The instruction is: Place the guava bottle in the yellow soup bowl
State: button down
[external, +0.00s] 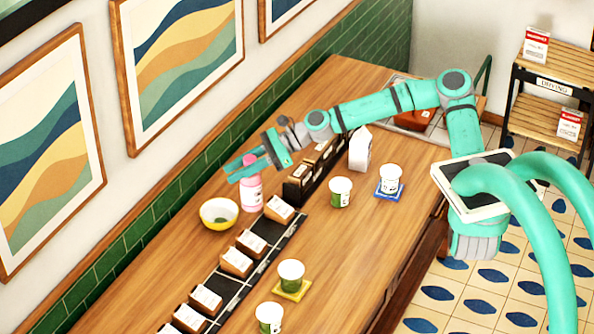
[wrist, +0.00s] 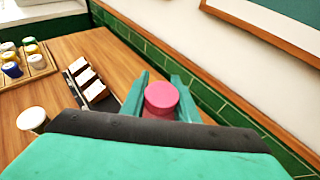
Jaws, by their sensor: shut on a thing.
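The guava bottle (external: 251,191) is pink with a white label and stands upright in the external view. Its pink cap (wrist: 161,96) shows between my fingers in the wrist view. My gripper (external: 246,167) is shut on the bottle near its top. Whether the bottle's base touches the counter I cannot tell. The bowl is not seen in the wrist view.
A black rack with labelled brown boxes (external: 236,261) runs along the counter, close right of the bowl. Cups (external: 340,192) and a white carton (external: 360,149) stand farther right. The green tiled wall (external: 185,194) is close behind the bowl. Bare wood (external: 150,275) lies in front of the bowl.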

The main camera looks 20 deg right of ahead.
jog(key=w+a+f, duration=0.8)
jog(key=w+f, duration=0.3)
jog(key=f, duration=0.2)
jog(key=shift+w+f, duration=0.15)
jog(key=shift+w, duration=0.05)
jog(key=shift+f, duration=0.1)
jog(key=c, duration=1.4)
grip_release()
jog(key=shift+d, duration=0.1)
